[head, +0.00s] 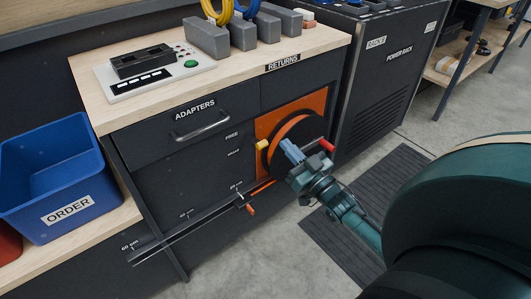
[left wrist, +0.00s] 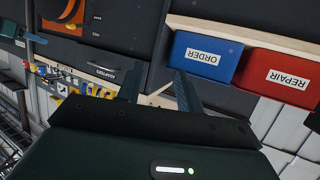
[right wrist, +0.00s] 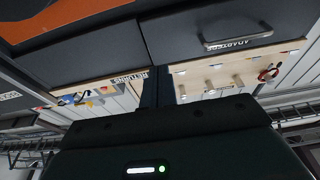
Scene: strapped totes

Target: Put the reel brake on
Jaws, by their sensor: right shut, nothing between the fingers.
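The cable reel (head: 302,165) is a dark disc with an orange rim, set in an orange panel (head: 318,103) on the cabinet front. A yellow knob (head: 262,145) shows at its left edge, between the FREE label (head: 232,135) and a lower label too blurred to read. A red knob (head: 327,146) shows at its right. I cannot tell for certain which is the brake. My right gripper (head: 291,151) is shut and empty in front of the reel, hiding part of it; its fingers also show together in the right wrist view (right wrist: 160,88). My left gripper (left wrist: 158,88) is open and empty.
A slotted rail (head: 190,228) with centimetre marks runs below the reel, with an orange piece (head: 250,209) on it. The ADAPTERS drawer (head: 190,118) is shut. A blue ORDER bin (head: 50,180) stands left; a power rack (head: 385,80) stands right.

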